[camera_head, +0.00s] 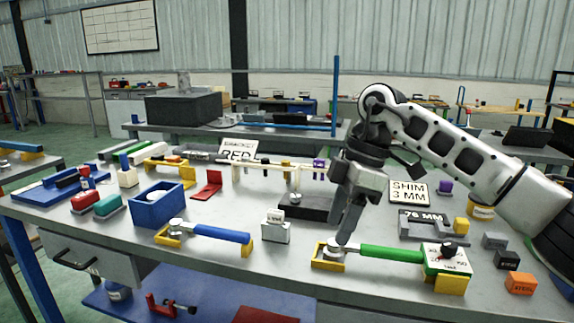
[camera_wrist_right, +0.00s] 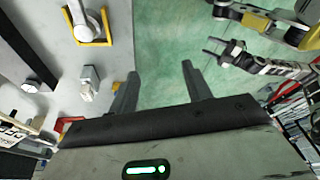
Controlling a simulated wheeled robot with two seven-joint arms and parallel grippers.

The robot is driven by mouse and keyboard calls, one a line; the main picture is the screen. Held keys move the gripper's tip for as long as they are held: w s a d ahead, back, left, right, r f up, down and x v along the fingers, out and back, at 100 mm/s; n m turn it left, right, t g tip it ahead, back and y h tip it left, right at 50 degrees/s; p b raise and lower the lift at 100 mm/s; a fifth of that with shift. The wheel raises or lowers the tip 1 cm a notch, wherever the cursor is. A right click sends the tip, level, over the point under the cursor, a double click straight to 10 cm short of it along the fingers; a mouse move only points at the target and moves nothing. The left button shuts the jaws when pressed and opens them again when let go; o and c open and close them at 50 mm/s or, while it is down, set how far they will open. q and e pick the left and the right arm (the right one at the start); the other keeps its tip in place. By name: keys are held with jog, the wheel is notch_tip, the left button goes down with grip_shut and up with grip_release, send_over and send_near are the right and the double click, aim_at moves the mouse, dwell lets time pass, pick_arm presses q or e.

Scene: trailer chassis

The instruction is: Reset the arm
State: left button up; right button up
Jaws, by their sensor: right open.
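My right arm comes in from the right in the head view. Its gripper (camera_head: 345,222) points down over the front part of the bench (camera_head: 215,262), just above the yellow-framed end of a green-handled tool (camera_head: 390,253). In the right wrist view the two fingers (camera_wrist_right: 160,88) are spread apart, with nothing between them but green floor behind. My left gripper is not in the head view. An arm with a dark forked end (camera_wrist_right: 222,50) shows at the upper right of the wrist view; I cannot tell for sure that it is my left one.
A blue-handled tool (camera_head: 215,233) and a small grey block (camera_head: 276,230) lie left of the gripper. A blue bin (camera_head: 158,208), a dark block (camera_head: 308,209) and a grey 76 MM gauge (camera_head: 425,220) stand around. An orange block (camera_head: 520,283) is near the front right edge.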

jog(key=s+a+f+n+y, duration=0.2)
jog(key=s+a+y, duration=0.3)
jog(key=a+y, duration=0.4)
jog(key=s+a+f+n+y, duration=0.25)
jog(key=s+a+y, duration=0.25)
jog(key=a+y, duration=0.35)
jog(key=d+f+m+t+h, duration=1.3)
jog(key=d+f+m+t, duration=0.2)
jog(key=m+t, duration=0.4)
jog(key=s+d+f+m+g+h, duration=0.1)
jog(key=s+d+f+g+h, duration=0.3)
jog(key=s+f, duration=0.9)
jog(key=d+g, duration=0.3)
jog(key=shift+s+d+m, duration=0.3)
jog(key=shift+s+m, duration=0.05)
jog(key=shift+h, duration=0.25)
